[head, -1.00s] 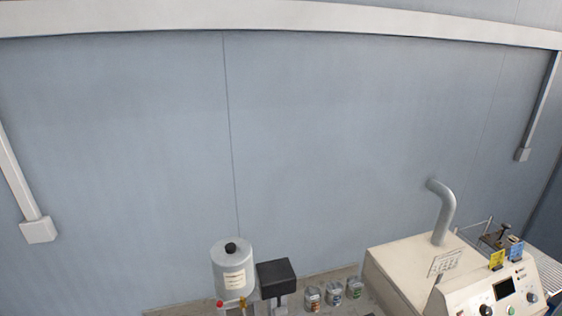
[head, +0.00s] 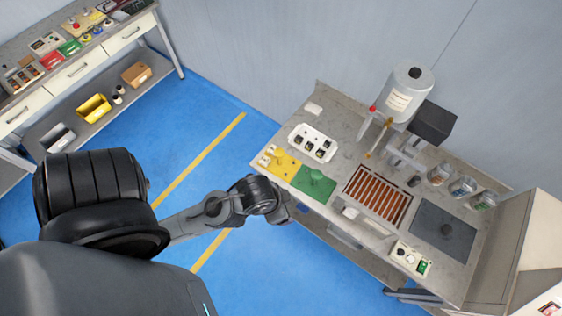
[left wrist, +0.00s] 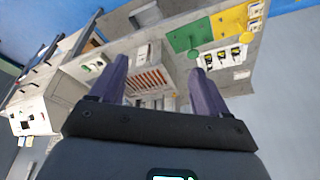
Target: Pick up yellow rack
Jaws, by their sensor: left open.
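A flat yellow piece (head: 284,165) with small cream parts along its left side lies at the left end of the grey workbench, against a green piece (head: 315,182). It looks like the yellow rack, and it also shows at upper right in the left wrist view (left wrist: 232,22). My left arm reaches in from the left in the head view, its end just off the bench's front left edge; its fingertips are not clear there. In the left wrist view my left gripper (left wrist: 160,78) is open, with nothing between its fingers. My right gripper is not in view.
The workbench (head: 330,112) also carries a white block with black slots (head: 312,143), a slatted brown tray (head: 377,194), a grey cylinder machine (head: 408,92), jars and a dark mat (head: 442,230). Another bench at upper left has a yellow bin (head: 94,108) on its lower shelf. Blue floor lies between.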

